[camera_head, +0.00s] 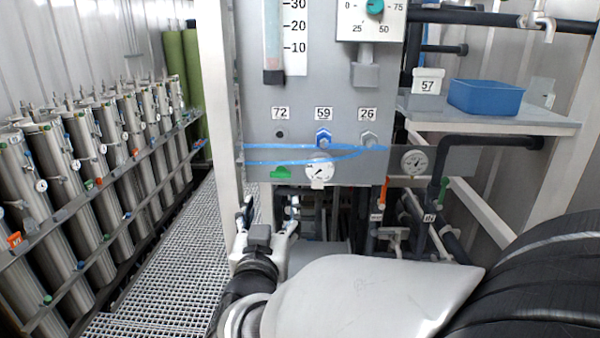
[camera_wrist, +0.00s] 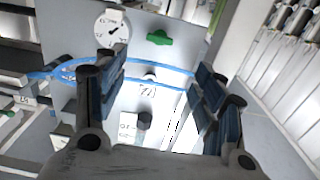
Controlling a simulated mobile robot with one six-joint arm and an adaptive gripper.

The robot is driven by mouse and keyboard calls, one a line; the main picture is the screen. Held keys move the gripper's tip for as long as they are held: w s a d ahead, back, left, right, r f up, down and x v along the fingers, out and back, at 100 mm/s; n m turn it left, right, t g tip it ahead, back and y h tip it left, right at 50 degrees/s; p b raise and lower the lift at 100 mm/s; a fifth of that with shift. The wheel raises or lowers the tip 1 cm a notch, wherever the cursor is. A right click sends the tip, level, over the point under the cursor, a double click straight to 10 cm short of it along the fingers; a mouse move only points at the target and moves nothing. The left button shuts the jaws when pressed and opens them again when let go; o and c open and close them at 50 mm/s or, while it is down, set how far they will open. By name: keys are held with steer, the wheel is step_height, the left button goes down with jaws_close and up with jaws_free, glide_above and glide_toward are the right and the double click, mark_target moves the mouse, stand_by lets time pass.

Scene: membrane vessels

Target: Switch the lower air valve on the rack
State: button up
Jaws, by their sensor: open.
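The grey rack panel (camera_head: 255,110) carries a small green valve handle (camera_head: 281,172) at its lower left edge, beside a round white gauge (camera_head: 319,168). In the wrist view the panel appears upside down, with the green handle (camera_wrist: 159,38) beyond and between my fingertips, and the gauge (camera_wrist: 112,30) to its left. My gripper (camera_head: 270,205) is open and empty, below the green handle in the head view. Its two dark fingers (camera_wrist: 160,72) stand apart in the wrist view, with nothing between them. I cannot tell the exact gap to the panel.
A blue hose (camera_head: 260,163) crosses the panel near the handle. Above it are fittings labelled 72, 59 and 26. An orange handle (camera_head: 382,194) and another green handle (camera_head: 443,192) sit lower right among pipes. Steel vessels (camera_head: 90,160) line the left; the grated walkway (camera_head: 165,270) is clear.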

mark_target(280, 176)
steer(key=w, duration=1.1)
steer(key=w+b, duration=0.1)
steer(key=w, duration=0.4)
steer(key=shift+w+d, duration=0.15)
steer(key=shift+d, duration=0.15)
steer(key=shift+c, duration=0.3)
steer(key=c, duration=1)
